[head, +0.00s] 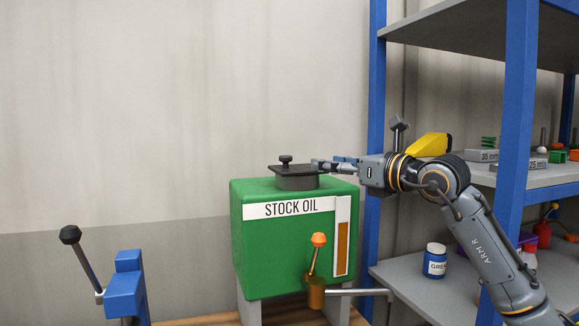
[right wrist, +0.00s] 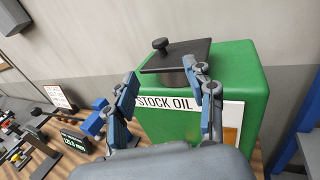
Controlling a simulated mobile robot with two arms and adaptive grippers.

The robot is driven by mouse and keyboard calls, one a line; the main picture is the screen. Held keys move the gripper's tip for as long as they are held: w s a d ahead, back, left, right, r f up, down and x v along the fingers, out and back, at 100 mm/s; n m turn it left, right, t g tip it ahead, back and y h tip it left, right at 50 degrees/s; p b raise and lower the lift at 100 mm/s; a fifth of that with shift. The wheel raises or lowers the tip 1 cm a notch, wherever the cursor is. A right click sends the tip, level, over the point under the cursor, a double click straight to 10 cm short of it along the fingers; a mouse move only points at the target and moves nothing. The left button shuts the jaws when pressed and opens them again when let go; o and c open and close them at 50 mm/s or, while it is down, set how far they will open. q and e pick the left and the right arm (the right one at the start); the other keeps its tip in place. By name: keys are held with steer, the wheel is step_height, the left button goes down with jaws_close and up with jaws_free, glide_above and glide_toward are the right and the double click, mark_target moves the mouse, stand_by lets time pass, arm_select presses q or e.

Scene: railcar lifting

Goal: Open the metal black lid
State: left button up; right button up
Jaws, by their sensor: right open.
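The black metal lid (head: 293,169) with a small knob lies flat and closed on the round neck of the green STOCK OIL tank (head: 285,240). In the right wrist view the lid (right wrist: 178,55) and its knob (right wrist: 160,44) show beyond the fingers, on top of the tank (right wrist: 250,75). My right gripper (head: 322,164) is at the right side of the lid, level with it. In the right wrist view my right gripper (right wrist: 163,90) is open, with nothing between its fingers. In the head view I cannot tell whether a finger touches the lid. My left gripper is not in view.
A blue shelf rack (head: 516,110) stands close on the right, with a grease jar (head: 434,261) on a lower shelf. An orange-topped tap handle (head: 318,240) sticks up before the tank. A blue lever device (head: 128,285) stands at left. The space above the tank is clear.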

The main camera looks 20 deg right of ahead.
mark_target(290, 157)
steer(key=p+x, duration=0.1)
steer(key=x, duration=0.3)
steer(key=p+x, duration=0.2)
steer(key=x, duration=0.2)
steer(key=p+x, duration=0.2)
steer(key=x, duration=0.2)
steer(key=shift+a+r, duration=0.15)
steer(key=shift+r, duration=0.1)
steer(key=shift+w+a+f, duration=0.15)
steer(key=shift+w+a, duration=0.05)
steer(key=shift+w, duration=0.35)
jaws_close()
